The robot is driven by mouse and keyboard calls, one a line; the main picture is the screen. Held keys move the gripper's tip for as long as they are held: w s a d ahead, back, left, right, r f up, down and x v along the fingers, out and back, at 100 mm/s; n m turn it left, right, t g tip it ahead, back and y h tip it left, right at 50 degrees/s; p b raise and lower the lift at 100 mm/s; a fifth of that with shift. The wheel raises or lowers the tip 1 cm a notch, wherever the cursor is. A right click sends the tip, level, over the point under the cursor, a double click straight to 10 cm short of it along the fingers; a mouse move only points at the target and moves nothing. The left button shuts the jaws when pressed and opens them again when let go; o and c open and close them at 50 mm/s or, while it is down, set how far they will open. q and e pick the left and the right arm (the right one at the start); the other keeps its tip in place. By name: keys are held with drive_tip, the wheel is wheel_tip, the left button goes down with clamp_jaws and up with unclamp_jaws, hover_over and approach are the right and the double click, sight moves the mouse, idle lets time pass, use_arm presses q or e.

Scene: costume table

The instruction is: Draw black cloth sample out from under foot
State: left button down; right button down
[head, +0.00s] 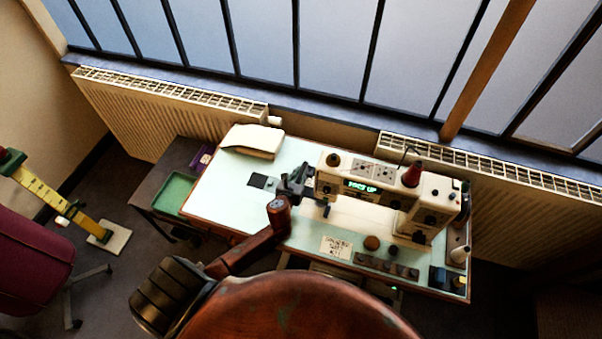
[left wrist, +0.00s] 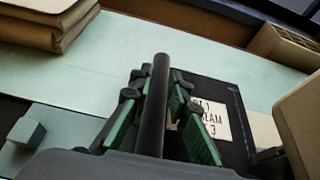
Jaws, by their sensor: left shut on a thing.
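The black cloth sample (left wrist: 213,90) lies flat to the right of my left gripper's fingers in the left wrist view. It carries a white label with partly readable text and has a thin coloured line near its right edge. In the head view my left gripper (head: 297,185) is at the left end of the white sewing machine (head: 385,190) and hides most of the cloth. The foot is not clearly visible. My right gripper is not in view.
A folded cream stack (head: 252,140) lies at the back left of the pale green table (head: 225,185). A green tray (head: 175,192) stands left of the tabletop. A dark square (head: 258,181) lies left of the gripper. Knobs and a sign (head: 336,247) are along the front.

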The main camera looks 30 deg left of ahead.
sight(285, 168)
use_arm(q)
drive_tip(key=shift+a, duration=0.15)
drive_tip(key=a, duration=0.2)
drive_tip(key=s+a, duration=0.1)
drive_tip(key=a, duration=0.1)
drive_tip(key=shift+p, duration=0.35)
drive_tip(key=shift+s+a, duration=0.15)
drive_tip(key=shift+a, duration=0.45)
drive_tip(key=shift+s+a, duration=0.15)
drive_tip(key=shift+a, duration=0.45)
drive_tip(key=c, duration=1.8)
unclamp_jaws()
drive_tip(key=shift+o, duration=0.2)
drive_tip(key=v, duration=1.2)
